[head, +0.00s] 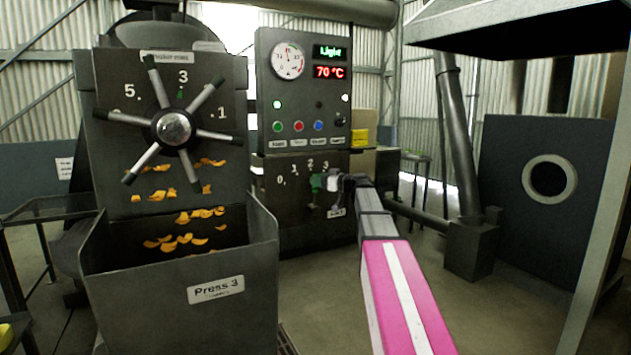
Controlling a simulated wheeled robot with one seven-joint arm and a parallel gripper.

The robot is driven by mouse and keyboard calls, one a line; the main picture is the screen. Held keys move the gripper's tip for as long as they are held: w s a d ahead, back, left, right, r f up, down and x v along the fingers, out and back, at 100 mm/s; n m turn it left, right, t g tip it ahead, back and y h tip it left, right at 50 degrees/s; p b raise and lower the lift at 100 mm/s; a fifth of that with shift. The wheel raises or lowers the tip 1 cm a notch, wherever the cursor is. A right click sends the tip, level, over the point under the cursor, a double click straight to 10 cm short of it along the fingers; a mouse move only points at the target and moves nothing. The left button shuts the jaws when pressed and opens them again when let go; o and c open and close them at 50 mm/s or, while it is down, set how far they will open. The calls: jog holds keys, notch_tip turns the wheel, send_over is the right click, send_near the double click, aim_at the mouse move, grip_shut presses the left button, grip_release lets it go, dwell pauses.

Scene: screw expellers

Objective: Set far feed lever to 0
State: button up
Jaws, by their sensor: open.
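The feed lever (316,183) has a green knob and sits on the dark panel (275,215) below the control box, in the middle of the head view. Its knob stands upright below the arc of numbers 0, 1, 2, 3, nearest the 2. The 0 (281,181) is at the left end of the arc. My gripper (328,183) is open at the right side of the knob, very close to it. Whether the fingers touch or surround the knob I cannot tell. My wrist hides part of the panel's right side.
The control box (262,100) above has a round gauge (288,61), a red 70 °C display and several buttons. At left, a spoked handwheel (172,128) stands above the Press 3 bin (245,265). A pipe (460,140) and a dark panel with a round hole are at right.

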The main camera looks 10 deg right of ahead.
jog(key=shift+x, duration=0.8)
jog(key=shift+c, duration=0.3)
grip_shut()
jog(key=shift+s+a, duration=0.1)
jog(key=shift+a, duration=0.05)
jog(key=shift+s+a+n+h, duration=0.3)
jog(key=shift+a+n, duration=0.2)
jog(key=shift+a, duration=0.2)
jog(key=a+n+h, duration=0.1)
jog(key=s+a+f+n, duration=0.1)
jog(key=a, duration=0.1)
jog(key=a+n+g+h, duration=0.1)
jog(key=shift+s+a+f+h, duration=0.25)
jog(key=shift+a+f+h, duration=0.05)
jog(key=shift+a+f, duration=0.1)
jog(key=shift+s+a+f+n+h, duration=0.15)
jog(key=shift+a+f+n+h, duration=0.35)
jog(key=shift+a+n, duration=0.1)
jog(key=shift+s+a+f+n+h, duration=0.2)
jog(key=shift+a+f+n+h, duration=0.2)
jog(key=shift+a+f+n, duration=0.15)
